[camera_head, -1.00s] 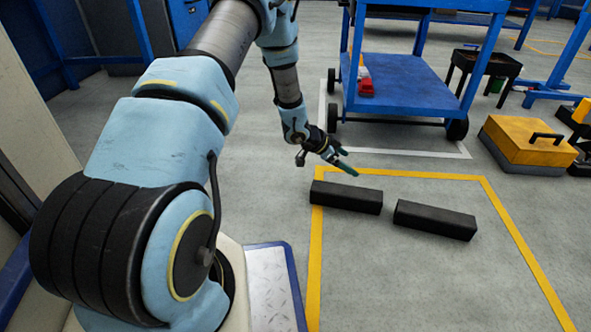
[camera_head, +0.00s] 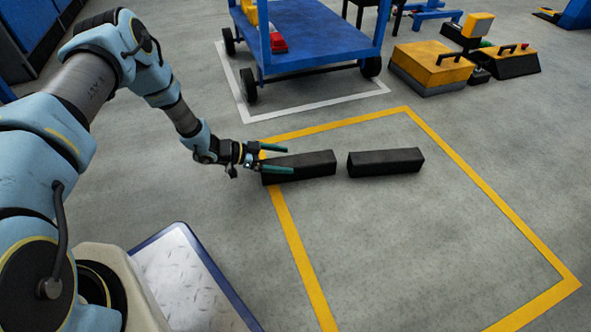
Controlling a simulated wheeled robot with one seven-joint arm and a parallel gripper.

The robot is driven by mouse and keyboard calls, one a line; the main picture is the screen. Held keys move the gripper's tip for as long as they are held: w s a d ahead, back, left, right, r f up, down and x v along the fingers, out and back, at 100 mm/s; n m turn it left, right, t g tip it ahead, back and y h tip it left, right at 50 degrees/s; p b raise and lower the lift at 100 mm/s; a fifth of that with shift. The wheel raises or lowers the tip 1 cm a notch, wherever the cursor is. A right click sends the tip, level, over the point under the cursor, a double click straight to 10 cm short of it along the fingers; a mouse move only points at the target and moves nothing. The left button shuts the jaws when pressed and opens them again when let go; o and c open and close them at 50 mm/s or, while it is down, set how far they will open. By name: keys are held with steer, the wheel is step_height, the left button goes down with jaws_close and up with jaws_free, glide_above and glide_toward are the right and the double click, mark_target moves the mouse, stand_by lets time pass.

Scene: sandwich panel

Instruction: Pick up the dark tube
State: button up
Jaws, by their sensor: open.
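The left dark tube (camera_head: 308,165) is nearest my gripper; the right dark tube (camera_head: 386,162) is farther along. I cannot tell which one the task means. My gripper (camera_head: 278,158) is open, with its two green fingers spread apart and pointing right at the left tube's near end. One finger shows at the far side and one overlaps the tube's near end in the picture. I cannot tell whether they touch it.
A blue cart (camera_head: 318,38) on black wheels stands behind, inside a white floor line. The floor inside the yellow line (camera_head: 304,262) is clear in front of the tubes.

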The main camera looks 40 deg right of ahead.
mark_target(293, 161)
steer(key=shift+b+x, duration=1.75)
steer(key=shift+x, duration=1.05)
steer(key=shift+a, duration=0.1)
steer(key=shift+s, duration=0.1)
steer(key=shift+c, duration=0.2)
jaws_close()
steer(key=shift+r, duration=0.1)
